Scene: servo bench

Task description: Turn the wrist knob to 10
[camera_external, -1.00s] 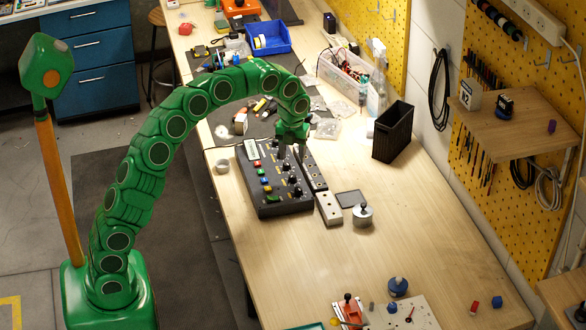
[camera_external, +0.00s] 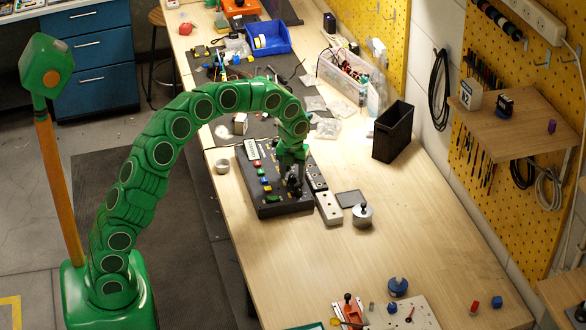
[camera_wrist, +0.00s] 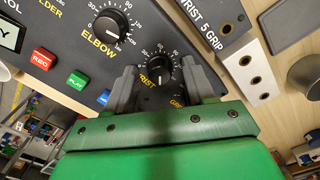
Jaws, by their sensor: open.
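The wrist knob (camera_wrist: 158,71) is a black knob with a printed dial, above the partly covered WRIST label in the wrist view. My gripper (camera_wrist: 159,67) is open, with one grey finger on each side of this knob. I cannot tell whether the fingers touch it, and its exact reading is too small to make out. In the external view my gripper (camera_external: 293,182) is down over the lower right part of the dark control box (camera_external: 285,209) and hides the knob there.
The elbow knob (camera_wrist: 110,26) is close by at the upper left. Red (camera_wrist: 41,59) and green (camera_wrist: 77,80) buttons lie to the left. A pale block with holes (camera_external: 328,208) and a metal pot (camera_external: 362,214) stand right of the box. The table (camera_external: 430,235) is clear farther right.

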